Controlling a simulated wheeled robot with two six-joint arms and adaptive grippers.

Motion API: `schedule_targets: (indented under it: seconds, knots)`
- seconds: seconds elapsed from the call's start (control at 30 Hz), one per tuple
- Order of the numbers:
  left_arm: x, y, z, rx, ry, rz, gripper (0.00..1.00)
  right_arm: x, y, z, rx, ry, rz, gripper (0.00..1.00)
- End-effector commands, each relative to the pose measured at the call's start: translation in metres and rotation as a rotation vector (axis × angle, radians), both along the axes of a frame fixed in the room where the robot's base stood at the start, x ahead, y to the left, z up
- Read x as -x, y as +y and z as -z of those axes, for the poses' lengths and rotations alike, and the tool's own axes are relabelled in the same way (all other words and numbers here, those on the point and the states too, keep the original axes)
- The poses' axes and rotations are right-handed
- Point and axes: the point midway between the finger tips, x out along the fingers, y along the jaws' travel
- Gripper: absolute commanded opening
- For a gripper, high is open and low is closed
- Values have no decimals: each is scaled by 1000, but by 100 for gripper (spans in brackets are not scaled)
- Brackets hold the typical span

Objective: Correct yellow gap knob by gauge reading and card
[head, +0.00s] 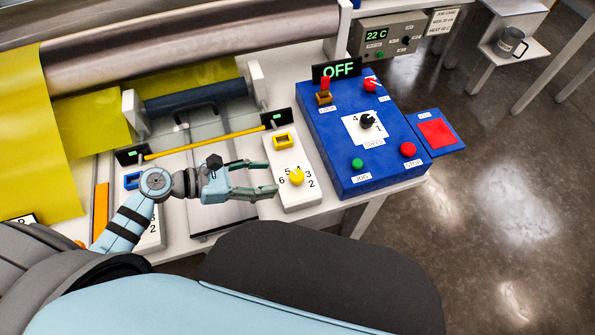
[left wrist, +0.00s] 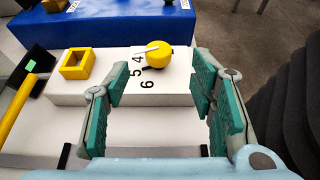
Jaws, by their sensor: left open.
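The yellow gap knob (head: 296,177) sits on a white block (head: 289,196) with printed numbers around it. My right gripper is not seen.
A yellow square frame (head: 283,141) stands on the block behind the knob. A blue control panel (head: 340,185) with an OFF sign (head: 337,69), knobs and buttons is to the right. A yellow bar (head: 205,142) and rollers lie behind. A mug (head: 510,43) stands on a shelf.

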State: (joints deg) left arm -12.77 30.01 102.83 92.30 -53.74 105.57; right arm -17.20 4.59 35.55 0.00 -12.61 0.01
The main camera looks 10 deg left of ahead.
Motion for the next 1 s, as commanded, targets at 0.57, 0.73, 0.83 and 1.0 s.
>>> schedule_targets:
  seconds: [0.57,0.73,0.83,1.0]
  knots:
    - [-46,-72,35,-3,-1,5,50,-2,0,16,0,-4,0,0]
    - [-46,-72,34,-3,-2,6,47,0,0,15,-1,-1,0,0]
    - [-46,-72,34,-3,-2,6,31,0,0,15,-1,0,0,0]
    - [-46,-72,34,-4,-2,5,4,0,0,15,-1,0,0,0]
